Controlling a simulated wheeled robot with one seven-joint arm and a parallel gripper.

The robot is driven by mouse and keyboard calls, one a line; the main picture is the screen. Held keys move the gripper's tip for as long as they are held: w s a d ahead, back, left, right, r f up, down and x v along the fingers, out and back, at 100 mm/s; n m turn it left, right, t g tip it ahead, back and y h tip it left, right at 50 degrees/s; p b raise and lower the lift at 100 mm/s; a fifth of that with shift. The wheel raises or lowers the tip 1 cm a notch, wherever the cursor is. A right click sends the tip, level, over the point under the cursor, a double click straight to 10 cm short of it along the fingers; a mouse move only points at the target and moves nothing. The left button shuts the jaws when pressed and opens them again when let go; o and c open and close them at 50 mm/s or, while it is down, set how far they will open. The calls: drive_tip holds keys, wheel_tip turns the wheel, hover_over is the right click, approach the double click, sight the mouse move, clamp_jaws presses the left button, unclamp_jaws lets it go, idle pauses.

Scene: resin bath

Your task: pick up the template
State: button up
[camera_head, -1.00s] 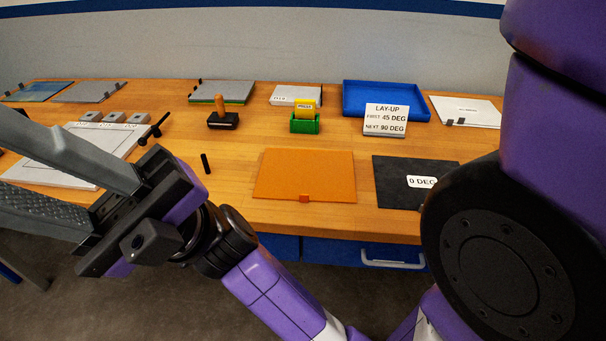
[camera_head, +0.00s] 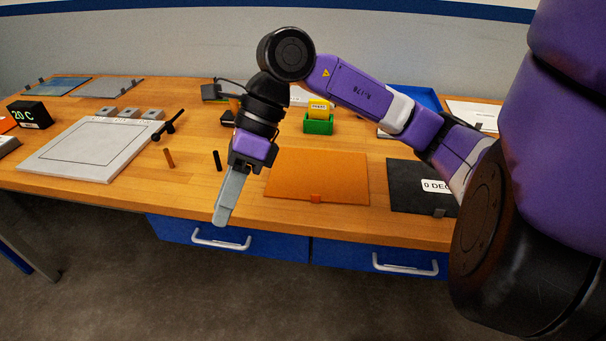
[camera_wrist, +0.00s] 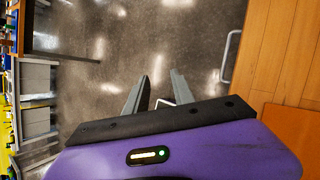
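No label marks the template. A flat orange sheet (camera_head: 317,177) with a small orange tab on its front edge lies on the bench, and I take it for the template. Its corner also shows at the lower right of the wrist view (camera_wrist: 292,130). My gripper (camera_head: 222,215) points down at the bench's front edge, left of the sheet and apart from it. In the wrist view my gripper (camera_wrist: 160,78) has its two fingers apart, with only floor and a drawer handle seen between them.
A black sheet marked 0 DEG (camera_head: 410,182) lies to the right. A white board (camera_head: 88,148) with a drawn outline lies left. A green holder (camera_head: 318,126) stands behind. Blue drawers (camera_head: 280,242) are below.

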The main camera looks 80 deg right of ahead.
drive_tip(key=s+d+f+m+g+h, duration=0.1)
drive_tip(key=s+d+h, duration=0.15)
drive_tip(key=d, duration=0.25)
drive_tip(key=s+d+f+m+g+h, duration=0.1)
drive_tip(key=s+d+f, duration=0.1)
drive_tip(key=s+d, duration=0.3)
drive_tip(key=m+g+h, duration=0.1)
drive_tip(key=g+h, duration=0.1)
drive_tip(key=h, duration=0.1)
hover_over(316, 195)
drive_tip(key=shift+s+d+f, duration=0.1)
drive_tip(key=shift+s+f, duration=0.1)
drive_tip(key=shift+f, duration=0.15)
drive_tip(key=f, duration=0.7)
drive_tip(key=shift+w+f+p, duration=0.15)
drive_tip(key=shift+w+p, duration=0.1)
drive_tip(key=shift+p, duration=0.05)
drive_tip(key=shift+c, duration=0.2)
clamp_jaws()
